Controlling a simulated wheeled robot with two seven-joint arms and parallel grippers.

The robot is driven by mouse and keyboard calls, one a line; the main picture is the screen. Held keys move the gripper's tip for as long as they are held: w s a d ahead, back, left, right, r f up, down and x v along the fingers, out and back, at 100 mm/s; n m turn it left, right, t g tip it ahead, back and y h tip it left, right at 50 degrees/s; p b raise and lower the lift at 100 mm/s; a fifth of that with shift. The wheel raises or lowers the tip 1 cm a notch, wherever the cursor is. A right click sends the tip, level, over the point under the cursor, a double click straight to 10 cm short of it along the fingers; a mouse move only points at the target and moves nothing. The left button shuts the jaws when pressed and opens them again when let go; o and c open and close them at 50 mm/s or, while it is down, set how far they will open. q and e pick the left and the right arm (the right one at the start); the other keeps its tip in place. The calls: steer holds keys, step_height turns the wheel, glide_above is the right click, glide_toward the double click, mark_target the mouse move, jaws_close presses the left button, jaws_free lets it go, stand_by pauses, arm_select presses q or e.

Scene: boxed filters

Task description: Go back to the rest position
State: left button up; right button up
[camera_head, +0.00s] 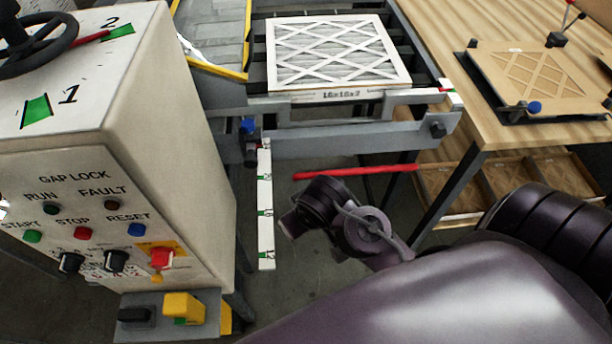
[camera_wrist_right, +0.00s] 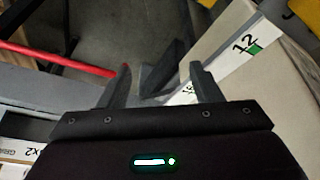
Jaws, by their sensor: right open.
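My right gripper (camera_wrist_right: 160,68) shows in the right wrist view with its two fingers apart and nothing between them. In the head view my right arm comes in from the lower right, and its dark wrist hangs over the floor gap in front of the machine frame; the fingers cannot be made out there. My left gripper is in neither view. A white-framed filter (camera_head: 335,52) with a lattice face lies flat on the machine bed, apart from my arm. A printed edge (camera_wrist_right: 18,151) shows at the lower left of the right wrist view.
A control cabinet (camera_head: 190,130) with buttons and a handwheel stands at the left. A red bar (camera_head: 350,172) runs close behind my wrist. A numbered white strip (camera_head: 265,205) hangs left of it. A wooden table (camera_head: 440,60) with a lattice-marked board (camera_head: 530,78) stands at the right.

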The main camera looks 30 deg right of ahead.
steer(key=shift+s+d+f, duration=0.15)
steer(key=shift+s+f, duration=0.1)
steer(key=shift+f, duration=0.6)
steer(key=s+d+f+g+b, duration=0.1)
steer(key=s+f+b, duration=0.1)
steer(key=f, duration=1.3)
steer(key=s+d+f+g+b, duration=0.1)
steer(key=s+f, duration=0.2)
steer(key=f, duration=1.3)
steer(key=s+d+f+n+g+b, duration=0.1)
steer(key=s+d+f+b, duration=0.1)
steer(key=s+f, duration=1.5)
steer(key=s, duration=0.3)
steer(key=shift+d+f, duration=0.2)
steer(key=shift+f, duration=0.2)
